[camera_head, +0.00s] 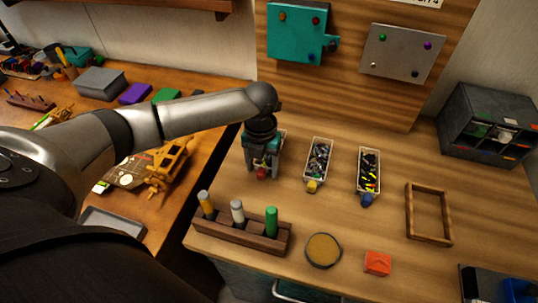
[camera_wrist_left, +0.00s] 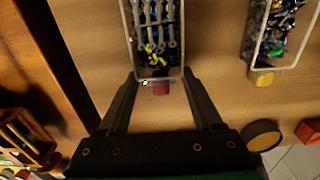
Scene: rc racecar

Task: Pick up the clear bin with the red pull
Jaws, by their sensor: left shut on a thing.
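The clear bin with the red pull is mostly hidden under my left gripper (camera_head: 262,166) in the head view, where its red pull (camera_head: 261,174) shows at the front. In the left wrist view the clear bin (camera_wrist_left: 182,72) holds wrenches and small coloured parts, with the red pull (camera_wrist_left: 161,88) on its near end. My left gripper (camera_wrist_left: 160,80) has a finger on each side of the bin's near end and is shut on the bin. I cannot tell whether the bin is off the table. My right gripper is not in view.
A bin with a yellow pull (camera_head: 318,160) and one with a blue pull (camera_head: 368,172) stand to the right. A wooden holder (camera_head: 235,236), a round tin (camera_head: 323,251), an orange block (camera_head: 378,263) and a wooden frame (camera_head: 410,215) lie nearby.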

